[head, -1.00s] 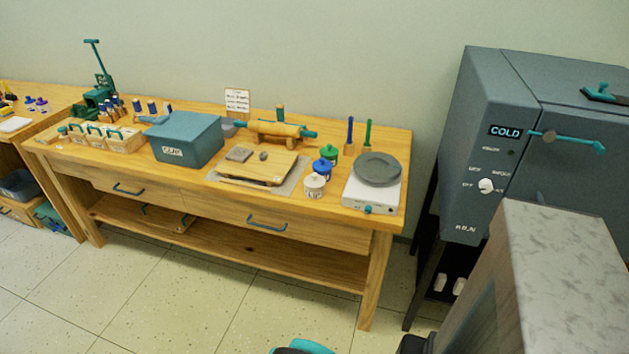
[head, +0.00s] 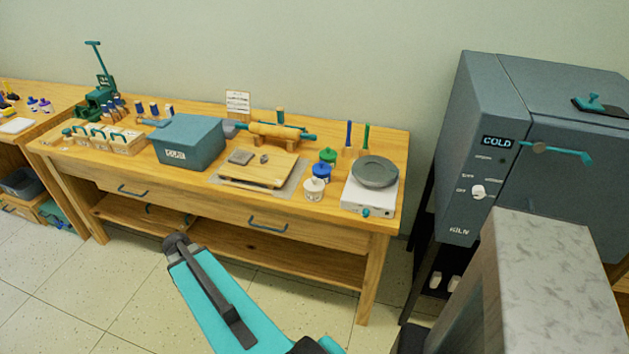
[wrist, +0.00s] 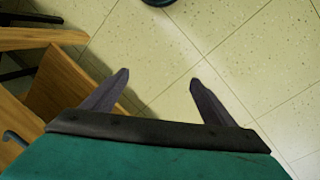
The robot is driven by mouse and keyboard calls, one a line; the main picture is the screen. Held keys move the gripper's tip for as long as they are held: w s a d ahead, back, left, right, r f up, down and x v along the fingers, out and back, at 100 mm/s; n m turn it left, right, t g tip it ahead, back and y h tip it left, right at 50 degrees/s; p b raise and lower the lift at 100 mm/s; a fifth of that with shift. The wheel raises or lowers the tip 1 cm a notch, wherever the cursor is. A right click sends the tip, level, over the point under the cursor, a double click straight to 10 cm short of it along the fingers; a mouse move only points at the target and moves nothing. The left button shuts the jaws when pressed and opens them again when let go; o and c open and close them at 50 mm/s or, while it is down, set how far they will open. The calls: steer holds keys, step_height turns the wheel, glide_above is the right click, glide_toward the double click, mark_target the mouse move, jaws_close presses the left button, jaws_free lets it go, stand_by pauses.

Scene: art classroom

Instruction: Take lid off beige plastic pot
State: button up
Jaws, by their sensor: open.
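A small beige-white pot (head: 314,190) with a lid and knob stands at the front edge of the wooden workbench, left of the white wheel unit. Its lid (head: 314,182) is on it. A blue-lidded pot (head: 321,172) and a green-lidded pot (head: 328,157) stand just behind it. My teal arm reaches up from the bottom in the head view, in front of the bench and below its top. My gripper shows in the wrist view (wrist: 158,90), open and empty, with its two dark fingers apart over the tiled floor. The pots are not in the wrist view.
The workbench (head: 210,188) has a board (head: 262,170), a teal clay box (head: 188,141) and a rolling pin (head: 275,130) on top. The wheel unit (head: 368,193) stands right of the pots. A grey kiln (head: 545,170) is at the right. The floor in front is clear.

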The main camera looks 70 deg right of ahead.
steer(key=s+d+r+m+h+p, duration=0.1)
steer(key=s+d+r+m+p, duration=0.15)
steer(key=d+r, duration=0.8)
steer(key=s+d+r+m+h+p, duration=0.1)
steer(key=s+d+r+m, duration=0.25)
steer(key=d+r, duration=0.65)
steer(key=s+d+r+m+h+p, duration=0.1)
steer(key=s+d+r+m, duration=0.4)
steer(key=s+d+r, duration=0.7)
step_height(320, 180, up, 4)
steer(key=shift+s+d+f+m+h+p, duration=0.1)
steer(key=shift+s+d+m+h+p, duration=0.1)
steer(key=shift+d+m+h+p, duration=0.4)
steer(key=shift+d, duration=0.1)
steer(key=p, duration=0.3)
glide_above(313, 179)
steer(key=a, duration=0.2)
steer(key=shift+w+d+f, duration=0.1)
steer(key=shift+w+f, duration=0.1)
steer(key=shift+f, duration=1.8)
steer(key=shift+w+f, duration=0.2)
steer(key=shift+f, duration=1.75)
steer(key=shift+f+y, duration=0.1)
steer(key=shift+y, duration=0.2)
steer(key=shift+p+x, duration=1.2)
steer(key=shift+x, duration=1.35)
